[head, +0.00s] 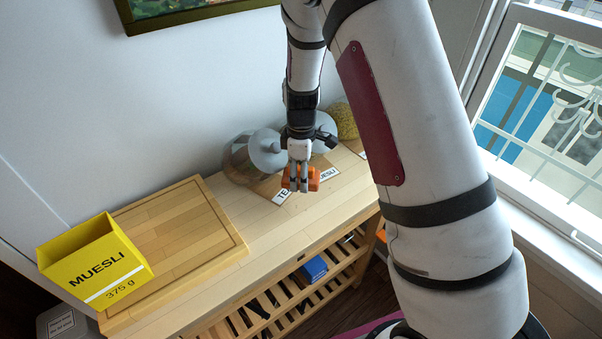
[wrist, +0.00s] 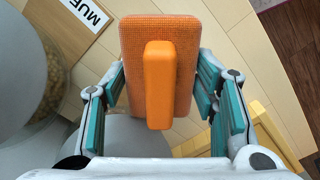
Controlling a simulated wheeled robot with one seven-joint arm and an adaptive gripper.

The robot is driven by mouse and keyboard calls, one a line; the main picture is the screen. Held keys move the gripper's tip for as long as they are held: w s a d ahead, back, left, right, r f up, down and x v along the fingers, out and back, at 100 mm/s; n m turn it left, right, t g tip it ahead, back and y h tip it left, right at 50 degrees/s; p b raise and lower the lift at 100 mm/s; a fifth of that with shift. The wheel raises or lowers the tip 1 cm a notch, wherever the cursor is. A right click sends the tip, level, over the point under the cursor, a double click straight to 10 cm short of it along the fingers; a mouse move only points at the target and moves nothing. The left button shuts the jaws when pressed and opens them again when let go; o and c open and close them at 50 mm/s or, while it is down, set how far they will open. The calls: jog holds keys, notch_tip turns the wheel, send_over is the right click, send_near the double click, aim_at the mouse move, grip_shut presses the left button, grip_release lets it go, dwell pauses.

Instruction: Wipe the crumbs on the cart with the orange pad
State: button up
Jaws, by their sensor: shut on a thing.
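The orange pad (head: 314,177) is a rectangular block with a raised handle, and it fills the top middle of the wrist view (wrist: 158,80). My gripper (head: 298,188) is shut on the pad, with its teal-lined fingers on either side of the handle. It points down over the middle of the wooden cart (head: 255,235), near the jars. I cannot tell whether the pad touches the cart top. I cannot make out any crumbs on the cart top in either view. My gripper and the pad hide part of the surface.
Grey-lidded jars (head: 268,152) stand against the wall beside my gripper, close on the left in the wrist view. Label cards (head: 282,196) lie in front of them. A cutting board (head: 180,235) and a yellow muesli box (head: 95,265) are at the left. The front middle top looks clear.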

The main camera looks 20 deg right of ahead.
jog(key=b, duration=0.2)
send_over(301, 201)
jog(key=shift+f, duration=2.95)
jog(key=shift+f, duration=1)
